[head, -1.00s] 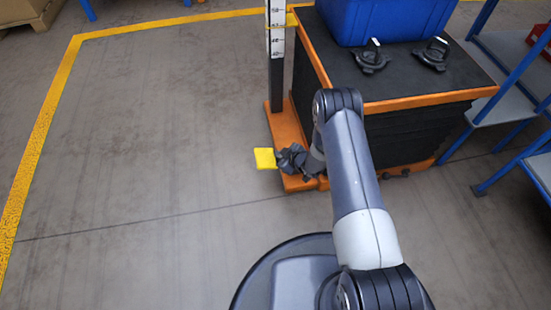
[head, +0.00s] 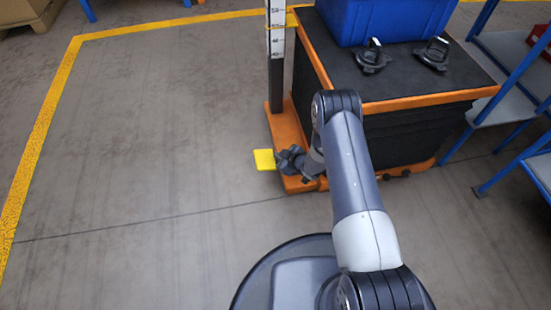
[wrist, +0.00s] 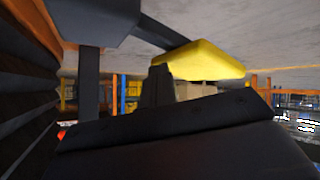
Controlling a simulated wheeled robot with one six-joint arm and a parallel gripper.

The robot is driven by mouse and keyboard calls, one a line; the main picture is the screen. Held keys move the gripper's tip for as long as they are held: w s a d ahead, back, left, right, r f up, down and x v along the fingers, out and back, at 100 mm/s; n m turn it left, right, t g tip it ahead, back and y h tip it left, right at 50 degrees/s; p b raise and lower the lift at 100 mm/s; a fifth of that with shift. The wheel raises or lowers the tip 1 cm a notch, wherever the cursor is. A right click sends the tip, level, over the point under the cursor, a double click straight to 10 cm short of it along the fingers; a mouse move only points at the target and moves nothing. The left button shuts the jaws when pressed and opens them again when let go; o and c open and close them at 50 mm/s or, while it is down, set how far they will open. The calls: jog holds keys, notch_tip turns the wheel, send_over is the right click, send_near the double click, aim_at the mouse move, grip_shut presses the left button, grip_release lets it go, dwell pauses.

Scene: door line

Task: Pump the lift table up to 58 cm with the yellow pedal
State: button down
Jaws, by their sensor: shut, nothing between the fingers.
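The yellow pedal (head: 264,160) sticks out to the left from the orange base (head: 287,128) of the lift table, low over the floor. My gripper (head: 284,161) is shut and empty, at the pedal's right edge; the head view does not show clearly whether they touch. In the wrist view the pedal (wrist: 205,60) is close beyond the dark fingers (wrist: 158,84). The lift table (head: 330,75) has a black top with an orange rim over dark bellows.
A blue bin (head: 385,22) and two black clamp-like parts (head: 371,57) (head: 432,54) sit on the table top. Blue-framed shelves (head: 510,95) stand close on the right. The floor to the left is clear inside a yellow line (head: 45,125).

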jog(key=shift+s+a+f+b, duration=0.15)
jog(key=shift+a+f+b, duration=0.05)
jog(key=shift+f+b, duration=0.4)
jog(key=shift+s+a+f+b, duration=0.1)
jog(key=shift+a+f+b, duration=0.1)
jog(key=shift+f+b, duration=0.35)
dwell(0.9)
dwell(0.5)
jog(key=shift+w+d+r+p, duration=0.1)
jog(key=shift+d+r+p, duration=0.2)
jog(key=shift+r+p, duration=0.4)
jog(key=shift+w+d+r+p, duration=0.1)
jog(key=shift+d+r+p, duration=0.25)
jog(key=shift+r, duration=0.8)
jog(key=shift+w, duration=0.1)
jog(key=r+p, duration=0.1)
jog(key=d+r+p, duration=0.1)
jog(key=r, duration=0.2)
jog(key=shift+w+d+r+p, duration=0.25)
jog(key=shift+d+r+p, duration=0.1)
jog(key=shift+d+p, duration=0.05)
